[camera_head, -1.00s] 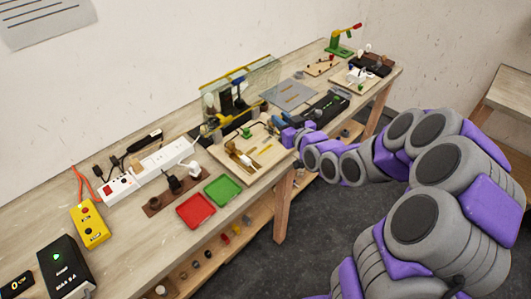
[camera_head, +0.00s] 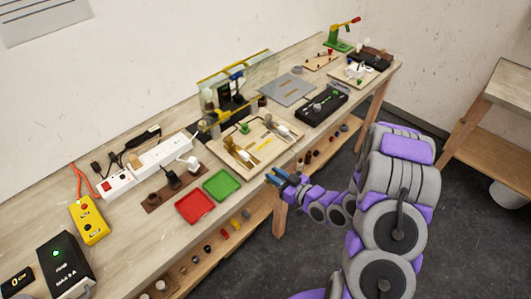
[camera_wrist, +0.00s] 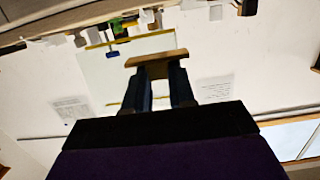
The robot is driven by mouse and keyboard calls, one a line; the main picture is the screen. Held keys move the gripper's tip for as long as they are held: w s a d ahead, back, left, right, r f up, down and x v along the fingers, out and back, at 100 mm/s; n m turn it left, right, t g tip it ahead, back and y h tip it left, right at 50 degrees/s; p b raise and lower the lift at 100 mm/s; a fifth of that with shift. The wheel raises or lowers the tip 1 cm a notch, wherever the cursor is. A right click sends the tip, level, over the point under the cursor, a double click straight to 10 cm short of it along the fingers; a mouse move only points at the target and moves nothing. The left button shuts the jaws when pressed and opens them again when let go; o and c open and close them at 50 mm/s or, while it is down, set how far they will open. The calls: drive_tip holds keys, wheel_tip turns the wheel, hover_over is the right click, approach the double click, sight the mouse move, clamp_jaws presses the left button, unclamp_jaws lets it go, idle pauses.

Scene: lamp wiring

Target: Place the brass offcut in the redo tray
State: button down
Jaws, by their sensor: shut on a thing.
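My gripper (camera_head: 281,177) is in front of the bench's front edge, to the right of the two trays. In the wrist view my gripper (camera_wrist: 160,85) is shut on the brass offcut (camera_wrist: 157,58), a tan bar held crosswise at the fingertips. The offcut is too small to make out clearly in the head view. A red tray (camera_head: 195,207) and a green tray (camera_head: 221,185) lie side by side on the bench, left of my gripper. Both look empty. No label is readable to mark which is the redo tray.
A wooden board (camera_head: 262,158) with brass-coloured parts lies just behind my gripper. A clear screen (camera_head: 262,72) stands behind it. A black tray (camera_head: 322,106) is to the right. A yellow button box (camera_head: 89,221) and power strips (camera_head: 160,158) are at the left.

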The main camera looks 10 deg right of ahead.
drive_tip(key=shift+w, duration=0.15)
drive_tip(key=b, duration=0.2)
hover_over(268, 154)
drive_tip(key=s, duration=0.1)
drive_tip(key=shift+f, duration=0.65)
drive_tip(key=shift+w+f, duration=0.25)
drive_tip(key=shift+f, duration=0.55)
drive_tip(key=shift+w+f, duration=0.2)
drive_tip(key=shift+f, duration=0.6)
drive_tip(key=shift+d+f, duration=0.1)
drive_tip(key=shift+f, duration=0.05)
drive_tip(key=c, duration=0.9)
unclamp_jaws()
drive_tip(key=shift+c, duration=0.2)
drive_tip(key=shift+f+b, duration=0.15)
drive_tip(key=shift+b, duration=0.4)
